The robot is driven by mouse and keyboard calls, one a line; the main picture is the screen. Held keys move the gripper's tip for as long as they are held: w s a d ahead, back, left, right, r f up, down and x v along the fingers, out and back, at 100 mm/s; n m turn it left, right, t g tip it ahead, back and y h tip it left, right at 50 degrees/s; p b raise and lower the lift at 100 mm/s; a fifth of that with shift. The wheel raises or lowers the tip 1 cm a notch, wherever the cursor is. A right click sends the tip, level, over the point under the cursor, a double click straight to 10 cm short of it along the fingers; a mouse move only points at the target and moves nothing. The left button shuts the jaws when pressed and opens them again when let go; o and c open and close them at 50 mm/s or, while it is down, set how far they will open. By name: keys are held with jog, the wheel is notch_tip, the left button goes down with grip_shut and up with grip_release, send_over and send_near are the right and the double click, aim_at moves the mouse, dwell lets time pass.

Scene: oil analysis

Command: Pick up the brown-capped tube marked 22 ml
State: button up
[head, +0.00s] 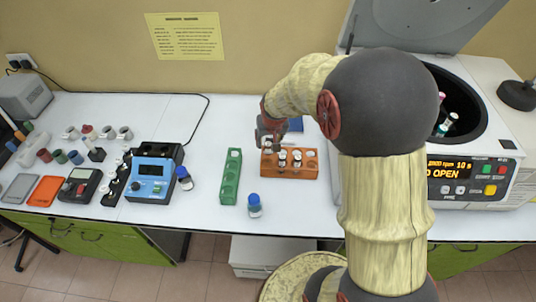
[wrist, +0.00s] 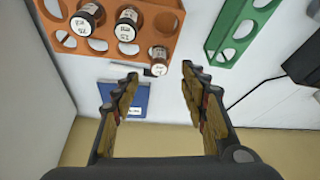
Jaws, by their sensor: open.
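An orange rack (head: 310,171) holds a few small tubes in the head view, just below my gripper (head: 272,132). The labels are upside down and too small to read surely, so I cannot tell which is marked 22 ml. My gripper (wrist: 160,72) is open, its fingertips near the edge tube, with nothing held between them.
A green rack (head: 231,178) stands left of the orange one. A blue-capped bottle (head: 254,206) stands in front. A blue booklet (wrist: 124,98) lies behind the rack. The open centrifuge (head: 465,190) is at the right, instruments at the left.

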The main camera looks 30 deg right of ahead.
aim_at(268, 143)
jog(key=b+x, duration=0.1)
jog(key=x, duration=0.6)
jog(key=shift+w+d+f, duration=0.1)
jog(key=shift+w+d, duration=0.05)
jog(key=shift+w, duration=0.15)
jog(key=shift+c, duration=0.3)
jog(key=c, duration=1)
jog(key=shift+c, duration=0.2)
